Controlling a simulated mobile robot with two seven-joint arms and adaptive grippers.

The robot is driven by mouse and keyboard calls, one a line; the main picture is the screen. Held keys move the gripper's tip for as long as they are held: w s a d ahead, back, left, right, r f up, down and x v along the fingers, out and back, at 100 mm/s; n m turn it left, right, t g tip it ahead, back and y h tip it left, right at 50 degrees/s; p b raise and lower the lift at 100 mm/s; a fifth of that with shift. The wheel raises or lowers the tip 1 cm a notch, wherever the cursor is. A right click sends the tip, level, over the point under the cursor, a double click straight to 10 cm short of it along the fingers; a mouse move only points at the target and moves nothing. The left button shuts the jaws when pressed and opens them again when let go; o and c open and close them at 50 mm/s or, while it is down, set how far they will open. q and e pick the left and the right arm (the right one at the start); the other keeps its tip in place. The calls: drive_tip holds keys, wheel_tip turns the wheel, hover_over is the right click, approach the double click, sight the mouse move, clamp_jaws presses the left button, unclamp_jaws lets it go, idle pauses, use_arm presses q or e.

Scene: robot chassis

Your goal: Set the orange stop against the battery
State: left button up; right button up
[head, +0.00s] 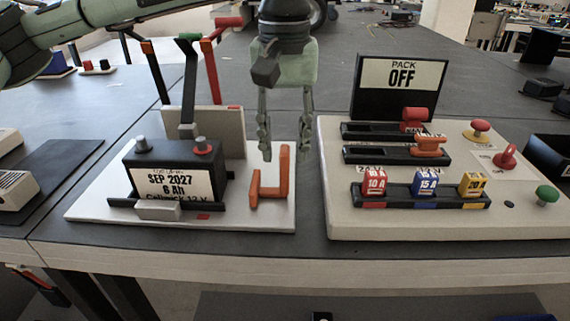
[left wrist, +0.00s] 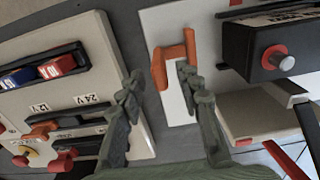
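The orange stop (head: 271,190) stands on the right part of the white base plate (head: 240,218), with a gap between it and the battery. The battery (head: 176,174) is a black box with a white label, upright at the plate's left. My left gripper (head: 285,145) points down with its fingers apart, above and around the stop's upright end. In the left wrist view, the stop (left wrist: 174,58) lies just beyond the open fingertips (left wrist: 160,92), close to the right finger; contact cannot be told. The battery (left wrist: 262,55) is at upper right there. My right gripper is out of view.
A grey panel (head: 335,190) with fuses, sliders and knobs stands to the right, behind it a black "PACK OFF" display (head: 402,85). Tall levers (head: 190,75) rise behind the battery. Bare dark table lies between plate and panel.

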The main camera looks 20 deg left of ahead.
sight(284, 170)
use_arm(q)
drive_tip(key=shift+f, duration=2.75)
drive_tip(key=shift+w, duration=0.1)
clamp_jaws()
